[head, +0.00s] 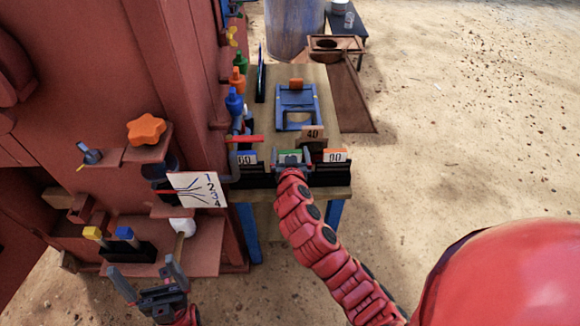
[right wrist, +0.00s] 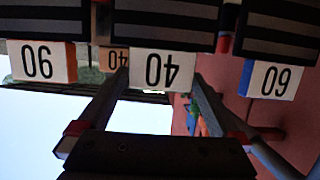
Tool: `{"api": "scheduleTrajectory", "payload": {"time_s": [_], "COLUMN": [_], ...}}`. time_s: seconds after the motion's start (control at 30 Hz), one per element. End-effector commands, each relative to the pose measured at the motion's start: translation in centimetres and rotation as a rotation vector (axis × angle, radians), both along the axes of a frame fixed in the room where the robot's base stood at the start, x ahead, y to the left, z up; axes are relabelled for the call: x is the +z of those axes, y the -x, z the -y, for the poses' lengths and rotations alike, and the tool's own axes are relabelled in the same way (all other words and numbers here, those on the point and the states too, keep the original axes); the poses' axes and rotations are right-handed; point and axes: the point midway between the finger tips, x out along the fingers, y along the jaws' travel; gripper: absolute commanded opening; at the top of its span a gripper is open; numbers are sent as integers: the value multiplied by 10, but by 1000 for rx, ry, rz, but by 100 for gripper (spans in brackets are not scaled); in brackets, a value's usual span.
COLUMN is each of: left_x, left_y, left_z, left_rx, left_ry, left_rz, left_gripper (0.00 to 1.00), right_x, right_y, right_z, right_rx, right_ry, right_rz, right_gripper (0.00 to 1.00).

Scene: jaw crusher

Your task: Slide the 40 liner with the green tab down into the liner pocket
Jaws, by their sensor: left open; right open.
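The 40 liner with the green tab (head: 290,155) stands in a black rack on the bench, between the 60 and 90 liners. In the right wrist view its white face (right wrist: 162,71) appears upside down, with its upper part under dark bars. My right gripper (head: 292,165) is open at this liner. In the wrist view its fingers (right wrist: 160,88) lie on either side of the liner, not visibly closed on it. My left gripper (head: 150,275) is open and empty at the lower left, below the machine's shelf. I cannot identify the liner pocket for certain.
The 60 liner with blue edge (head: 247,158) and 90 liner with orange edge (head: 335,156) flank the gripper closely. A brown 40 card (head: 313,134) and blue frame (head: 296,105) stand behind. A numbered white sign (head: 198,189) juts from the red machine (head: 100,60) at left.

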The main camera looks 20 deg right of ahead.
Motion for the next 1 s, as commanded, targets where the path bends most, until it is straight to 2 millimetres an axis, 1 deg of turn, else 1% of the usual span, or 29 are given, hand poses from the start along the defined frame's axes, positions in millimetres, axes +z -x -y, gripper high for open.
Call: {"api": "scheduleTrajectory", "payload": {"time_s": [0.07, 0.23, 0.37, 0.4, 0.47, 0.5, 0.57, 0.6, 0.67, 0.7, 0.8, 1.0], "left_x": [1, 0, 0, 0, 0, 0, 0, 0, 0, 0, 0, 1], "left_y": [0, 0, 0, 0, 0, 0, 0, 0, 0, 0, 0, 0], "left_z": [0, 0, 0, 0, 0, 0, 0, 0, 0, 0, 0, 0], "left_rx": [0, 0, 0, 0, 0, 0, 0, 0, 0, 0, 0, 0], "left_ry": [0, 0, 0, 0, 0, 0, 0, 0, 0, 0, 0, 0], "left_rz": [0, 0, 0, 0, 0, 0, 0, 0, 0, 0, 0, 0], "left_gripper": [100, 100, 100, 100, 100, 100, 100, 100, 100, 100, 100, 100], "right_x": [-1, -1, -1, -1, -1, -1, -1, -1, -2, -2, -2, 0], "right_y": [-3, -3, -2, -2, -2, -2, -2, -2, -2, -2, -2, -2], "right_z": [1, 0, 0, 0, 0, 0, 0, 0, 0, 0, 0, 0], "right_rx": [0, 1, 1, 1, 1, 1, 1, 1, 1, 1, 1, 1], "right_ry": [-1, 0, 0, 0, -1, -1, 0, 0, 0, 0, 0, 2], "right_rz": [0, 0, 0, 0, -1, -1, -1, -1, -1, -1, -1, 1], "right_gripper": [100, 100, 77, 69, 59, 51, 41, 33, 23, 15, 0, 0]}}
